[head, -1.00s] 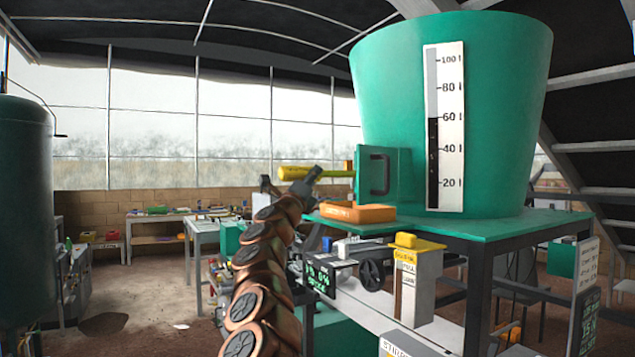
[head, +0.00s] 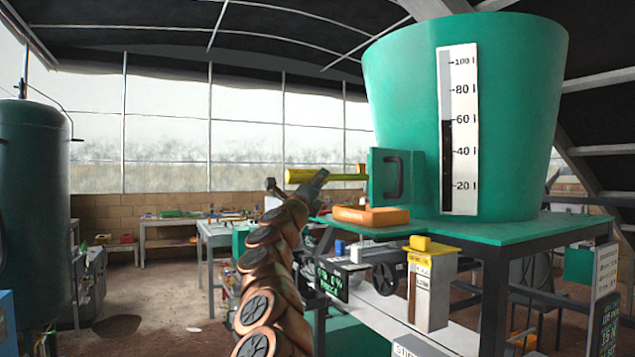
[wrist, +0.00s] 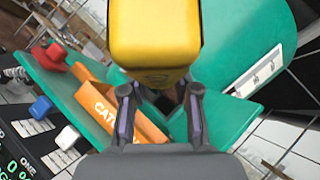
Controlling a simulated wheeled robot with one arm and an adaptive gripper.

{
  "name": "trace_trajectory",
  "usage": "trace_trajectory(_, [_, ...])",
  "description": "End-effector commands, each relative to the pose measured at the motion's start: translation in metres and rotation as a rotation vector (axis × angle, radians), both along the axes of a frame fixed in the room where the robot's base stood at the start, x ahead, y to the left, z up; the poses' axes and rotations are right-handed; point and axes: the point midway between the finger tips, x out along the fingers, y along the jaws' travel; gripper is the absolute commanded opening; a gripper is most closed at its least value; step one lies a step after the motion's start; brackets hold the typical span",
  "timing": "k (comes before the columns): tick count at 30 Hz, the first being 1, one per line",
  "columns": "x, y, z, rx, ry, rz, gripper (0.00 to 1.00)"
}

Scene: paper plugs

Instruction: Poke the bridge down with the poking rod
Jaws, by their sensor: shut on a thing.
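The poking rod (head: 342,177) is yellow and roughly level in the head view. My gripper (head: 316,180) is shut on it near its thick yellow handle end (head: 298,176). The handle fills the top of the wrist view (wrist: 155,38), above my gripper fingers (wrist: 160,95). The rod's right end reaches the edge of a green hatch panel (head: 377,168) with a black handle, at the left side of the green hopper (head: 402,90). I cannot tell whether the tip is inside. The bridge is hidden in the hopper. The hopper's level scale (head: 459,130) shows black up to about 60.
An orange catch tray (head: 364,216) sits on the green platform (head: 480,229) below the rod. A yellow-topped post (head: 430,285) and a dark display box (head: 333,281) stand lower in front. A green tank (head: 35,190) stands at far left.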

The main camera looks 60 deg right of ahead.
Motion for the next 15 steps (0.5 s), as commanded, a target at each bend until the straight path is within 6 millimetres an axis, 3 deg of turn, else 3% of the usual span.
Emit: trace_trajectory(15, [-0.021,-0.029,0.002,-0.002,-0.001,-0.008,0.00])
